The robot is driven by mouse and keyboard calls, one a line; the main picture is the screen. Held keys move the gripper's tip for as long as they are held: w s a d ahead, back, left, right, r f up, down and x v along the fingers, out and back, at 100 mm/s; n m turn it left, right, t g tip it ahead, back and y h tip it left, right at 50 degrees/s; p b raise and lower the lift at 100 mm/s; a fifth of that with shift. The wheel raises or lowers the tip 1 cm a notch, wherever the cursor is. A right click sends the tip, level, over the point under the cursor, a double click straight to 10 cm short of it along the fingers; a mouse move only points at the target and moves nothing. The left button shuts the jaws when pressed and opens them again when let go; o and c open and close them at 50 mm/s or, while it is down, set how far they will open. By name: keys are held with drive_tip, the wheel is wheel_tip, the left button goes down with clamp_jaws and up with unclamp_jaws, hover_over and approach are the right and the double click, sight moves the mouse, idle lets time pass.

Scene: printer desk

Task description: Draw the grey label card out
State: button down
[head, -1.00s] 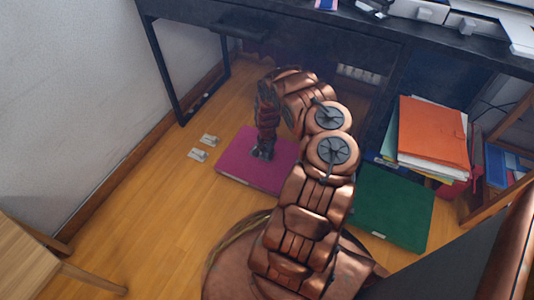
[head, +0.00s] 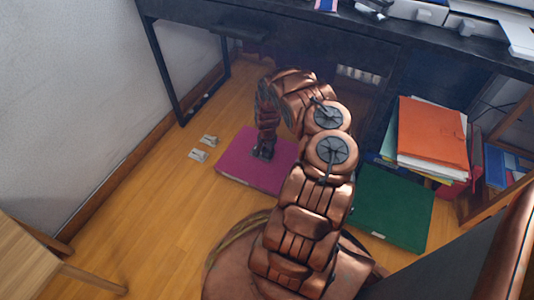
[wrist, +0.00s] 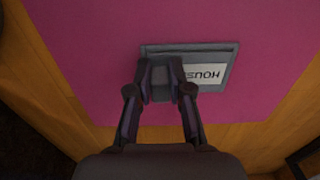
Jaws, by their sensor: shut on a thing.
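The grey label card shows in the wrist view as a grey plate with a white patch (wrist: 207,76) bearing dark letters, upside down. It lies at the magenta folder (wrist: 90,60), close to the folder's near edge. My gripper (wrist: 160,66) is shut on the grey card's left part, and its fingers hide some of it. In the head view my gripper (head: 262,153) points down onto the magenta folder (head: 240,174) on the floor. The card cannot be made out there.
A green folder (head: 395,210) lies to the right, below a pile with an orange folder (head: 430,130). Two small pale items (head: 199,155) lie left of the magenta folder. The black desk (head: 290,35) stands over the area.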

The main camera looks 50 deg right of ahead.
drive_tip(key=shift+r+p, duration=0.55)
idle(0.4)
drive_tip(key=shift+r+p, duration=1.55)
drive_tip(key=shift+r, duration=0.1)
